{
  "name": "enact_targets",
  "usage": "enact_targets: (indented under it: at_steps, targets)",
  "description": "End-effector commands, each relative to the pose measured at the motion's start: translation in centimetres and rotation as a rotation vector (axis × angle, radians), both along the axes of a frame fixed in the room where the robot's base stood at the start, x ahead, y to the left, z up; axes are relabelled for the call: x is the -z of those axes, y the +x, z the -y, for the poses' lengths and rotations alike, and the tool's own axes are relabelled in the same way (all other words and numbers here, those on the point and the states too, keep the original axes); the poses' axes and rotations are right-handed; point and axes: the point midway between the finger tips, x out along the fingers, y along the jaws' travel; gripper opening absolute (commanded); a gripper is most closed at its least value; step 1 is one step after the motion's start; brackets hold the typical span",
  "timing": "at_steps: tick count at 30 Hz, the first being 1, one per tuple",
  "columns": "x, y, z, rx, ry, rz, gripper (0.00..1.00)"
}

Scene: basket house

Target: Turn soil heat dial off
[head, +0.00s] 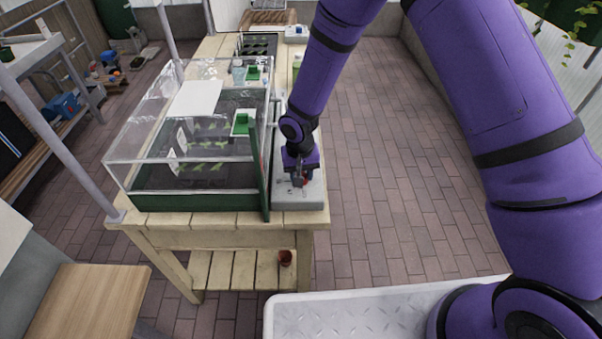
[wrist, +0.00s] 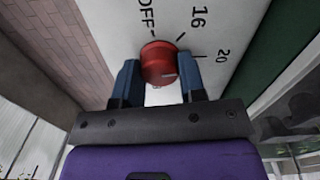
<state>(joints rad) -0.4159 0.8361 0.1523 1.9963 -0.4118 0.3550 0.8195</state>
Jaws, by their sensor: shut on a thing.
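The soil heat dial is a round red knob (wrist: 158,60) on a pale grey panel (wrist: 120,22), seen in the wrist view. The panel bears the labels OFF, 16 and 20 with short black tick marks. A small pale mark shows on the lower right of the knob's face; I cannot tell exactly which label it points to. My gripper (wrist: 160,75) has its two dark blue fingers on either side of the knob, shut on it. In the head view my gripper (head: 299,180) reaches down to the grey control box (head: 300,198), and the knob is mostly hidden.
A clear-walled propagator (head: 190,145) with a green base stands left of the box on a wooden bench (head: 200,220). A small red pot (head: 286,257) sits on the lower shelf. The brick floor (head: 390,160) right of the bench is clear.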

Motion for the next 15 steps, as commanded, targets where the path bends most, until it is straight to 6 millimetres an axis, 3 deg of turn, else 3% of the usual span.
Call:
enact_targets:
  at_steps: [15]
  targets:
    - [-0.03,0.04,0.06,-0.469,0.0,0.001,0.14]
